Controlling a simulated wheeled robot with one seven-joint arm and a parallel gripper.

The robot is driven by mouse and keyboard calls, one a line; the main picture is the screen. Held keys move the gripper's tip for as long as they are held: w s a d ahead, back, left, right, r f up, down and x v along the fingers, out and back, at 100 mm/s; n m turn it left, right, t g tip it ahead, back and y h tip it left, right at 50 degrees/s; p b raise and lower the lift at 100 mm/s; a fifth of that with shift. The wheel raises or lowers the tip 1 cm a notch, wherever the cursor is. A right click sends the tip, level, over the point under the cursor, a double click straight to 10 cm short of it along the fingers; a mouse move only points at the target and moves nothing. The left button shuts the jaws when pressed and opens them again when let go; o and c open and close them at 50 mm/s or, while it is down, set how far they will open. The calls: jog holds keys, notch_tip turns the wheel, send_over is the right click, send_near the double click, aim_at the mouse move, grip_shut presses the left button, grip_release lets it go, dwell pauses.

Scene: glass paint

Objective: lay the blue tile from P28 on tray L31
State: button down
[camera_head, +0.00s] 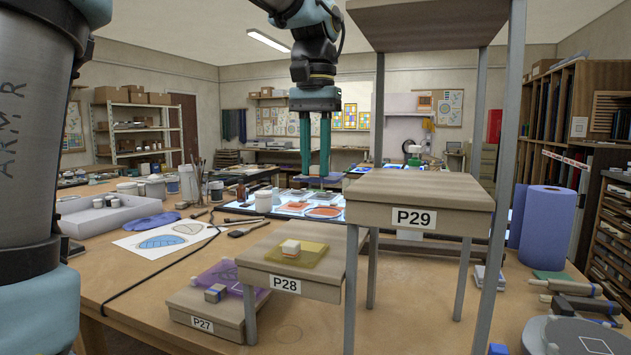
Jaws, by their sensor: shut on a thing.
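My gripper (316,174) hangs fingers down above the far part of the table, behind the P28 platform. Its teal fingers are shut on a thin, flat blue tile (316,181), seen nearly edge-on. The P28 platform (262,262) is a wooden step at front centre. Lit panels with orange and dark pieces lie below and beyond my gripper. No L31 label is readable, so I cannot tell which is tray L31.
The taller P29 platform (420,215), with metal posts and a shelf above, stands right of my gripper. The low P27 platform (200,314) holds a purple tile and a small block. Jars, brushes and a drawing lie left; a blue paper roll (546,228) stands right.

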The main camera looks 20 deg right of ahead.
aim_at(316, 166)
jog(key=shift+r+p, duration=1.45)
jog(key=shift+r, duration=0.1)
jog(key=shift+a+f, duration=0.1)
jog(key=shift+f, duration=0.05)
